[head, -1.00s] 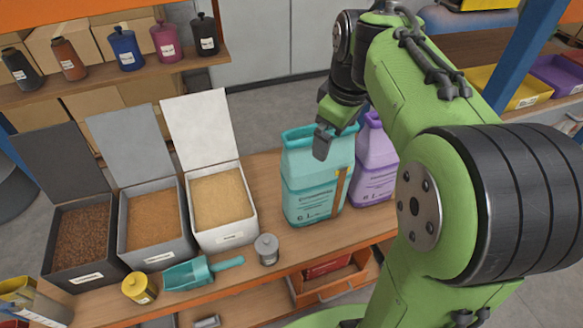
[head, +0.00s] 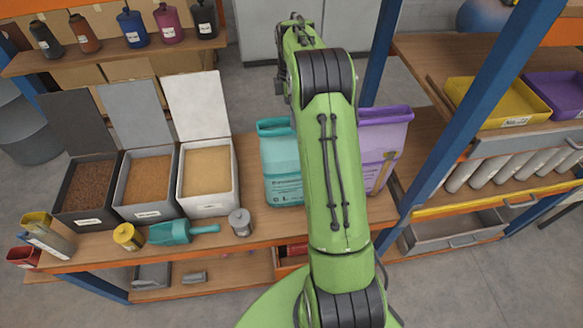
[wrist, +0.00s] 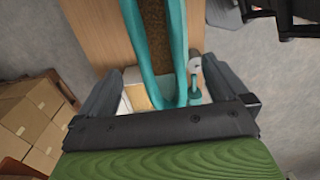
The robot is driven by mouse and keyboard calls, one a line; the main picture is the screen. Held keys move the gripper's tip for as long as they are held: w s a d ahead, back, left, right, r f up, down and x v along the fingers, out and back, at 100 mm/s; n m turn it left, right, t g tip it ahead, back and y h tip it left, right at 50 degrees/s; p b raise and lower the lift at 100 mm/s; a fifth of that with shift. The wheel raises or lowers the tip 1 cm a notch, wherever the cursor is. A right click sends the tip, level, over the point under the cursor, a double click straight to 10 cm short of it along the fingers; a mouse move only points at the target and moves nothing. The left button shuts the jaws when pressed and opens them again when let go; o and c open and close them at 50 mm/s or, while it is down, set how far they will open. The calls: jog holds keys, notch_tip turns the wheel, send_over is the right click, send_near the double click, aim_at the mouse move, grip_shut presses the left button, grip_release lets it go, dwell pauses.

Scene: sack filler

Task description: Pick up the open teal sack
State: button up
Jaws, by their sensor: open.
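The open teal sack (head: 282,170) stands upright on the wooden bench, partly hidden behind my arm. In the wrist view, its teal walls (wrist: 136,42) rise between the two dark fingers of my gripper (wrist: 162,75), with brown grainy contents between the walls. My gripper is open, with one finger on each side of the sack and visible gaps. In the head view my fingers are mostly hidden by my arm.
A purple sack (head: 384,140) stands just right of the teal one. A blue post (head: 480,110) stands at right.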

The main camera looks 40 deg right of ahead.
aim_at(294, 132)
jog(key=f, duration=0.6)
jog(key=f+p, duration=0.1)
jog(key=f, duration=0.2)
jog(key=shift+s+d+f, duration=0.1)
jog(key=shift+s+d, duration=0.05)
jog(key=shift+d, duration=0.2)
jog(key=shift+f+b, duration=0.2)
jog(key=shift+b, duration=0.1)
grip_shut()
dwell(0.3)
